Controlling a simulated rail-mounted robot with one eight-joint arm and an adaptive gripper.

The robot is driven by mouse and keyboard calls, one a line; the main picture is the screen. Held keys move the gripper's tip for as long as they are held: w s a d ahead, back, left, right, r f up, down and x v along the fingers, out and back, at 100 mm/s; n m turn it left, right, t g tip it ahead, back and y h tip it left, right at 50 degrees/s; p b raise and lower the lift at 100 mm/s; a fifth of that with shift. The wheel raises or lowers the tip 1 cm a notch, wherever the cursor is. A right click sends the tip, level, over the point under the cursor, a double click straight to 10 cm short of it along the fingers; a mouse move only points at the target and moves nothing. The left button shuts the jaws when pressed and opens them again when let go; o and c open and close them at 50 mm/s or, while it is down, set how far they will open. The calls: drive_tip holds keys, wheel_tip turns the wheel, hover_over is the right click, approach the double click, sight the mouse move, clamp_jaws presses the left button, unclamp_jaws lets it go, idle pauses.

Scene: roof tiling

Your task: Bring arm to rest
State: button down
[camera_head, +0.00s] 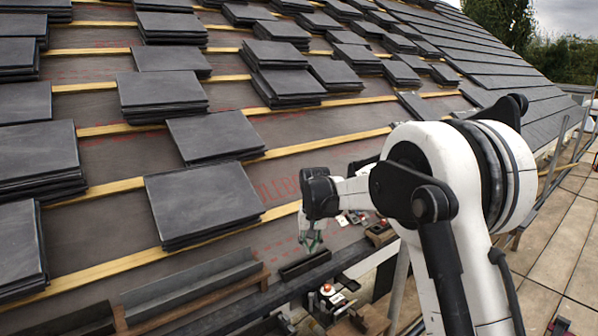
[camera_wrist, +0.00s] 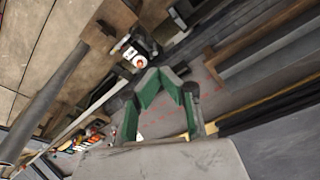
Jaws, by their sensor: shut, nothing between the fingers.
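My white and black arm stands at the right of the head view, bent over toward the roof's lower edge. My gripper (camera_head: 311,243) hangs fingers down above the eave, near a dark trough (camera_head: 305,264). It is shut and holds nothing. In the wrist view the green-padded fingers (camera_wrist: 164,82) come together at their tips with nothing between them. A grey surface fills the bottom of the wrist view; I cannot tell what it is.
Stacks of dark slates (camera_head: 200,203) lie on wooden battens (camera_head: 100,190) across the roof. Long trays (camera_head: 190,287) run along the eave at lower left. Tools and small parts (camera_head: 335,299) lie below the edge. A paved walkway (camera_head: 560,245) is at the right.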

drive_tip(key=s+d+r+t+p, duration=0.1)
drive_tip(key=s+d+r, duration=0.2)
drive_tip(key=s+r, duration=0.25)
drive_tip(key=s+d+r+p, duration=0.1)
drive_tip(key=s+d+r, duration=0.25)
drive_tip(key=r, duration=0.35)
drive_tip(key=s+d+r+t+p, duration=0.1)
drive_tip(key=s+d+r, duration=0.15)
drive_tip(key=s, duration=0.45)
drive_tip(key=s+d+r+t+p, duration=0.15)
drive_tip(key=s+r, duration=0.25)
drive_tip(key=s, duration=0.4)
drive_tip(key=s+d+r+p, duration=0.1)
drive_tip(key=s+d+r, duration=0.2)
drive_tip(key=s, duration=0.4)
drive_tip(key=s+d+f+m+t+p, duration=0.1)
drive_tip(key=s+d+f+t+p, duration=0.15)
drive_tip(key=s, duration=0.95)
wheel_tip(320, 180, down, 18)
drive_tip(key=b, duration=1.8)
drive_tip(key=shift+s+d+g, duration=0.25)
drive_tip(key=shift+s+g, duration=0.05)
drive_tip(key=shift+g, duration=0.1)
drive_tip(key=shift+r, duration=0.1)
wheel_tip(320, 180, up, 18)
drive_tip(key=p, duration=1.8)
drive_tip(key=shift+f, duration=0.2)
